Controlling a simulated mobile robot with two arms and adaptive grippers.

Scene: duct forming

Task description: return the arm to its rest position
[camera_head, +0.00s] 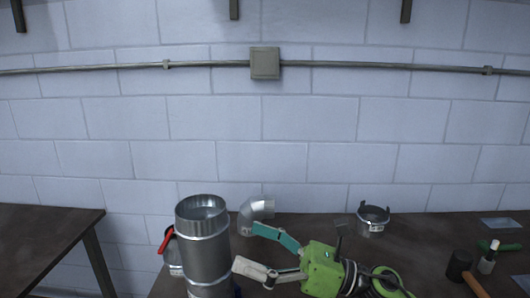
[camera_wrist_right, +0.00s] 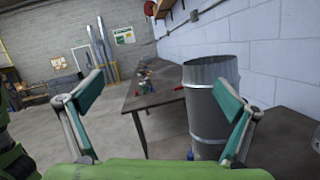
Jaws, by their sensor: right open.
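My right gripper (camera_head: 258,250) is open beside a tall metal duct (camera_head: 208,255), its two fingers pointing left toward it in the head view. In the right wrist view, the duct (camera_wrist_right: 207,100) stands upright between the spread fingers, nearer the right one, and nothing is clamped. Whether a finger touches the duct I cannot tell. My left gripper is not in view.
A metal elbow (camera_head: 257,208) lies behind my right gripper. A metal ring collar (camera_head: 373,218) stands farther right on the dark table (camera_head: 430,240). A mallet (camera_head: 462,268) and a small bottle (camera_head: 488,260) are at the right. Another table (camera_head: 45,225) stands left across a gap.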

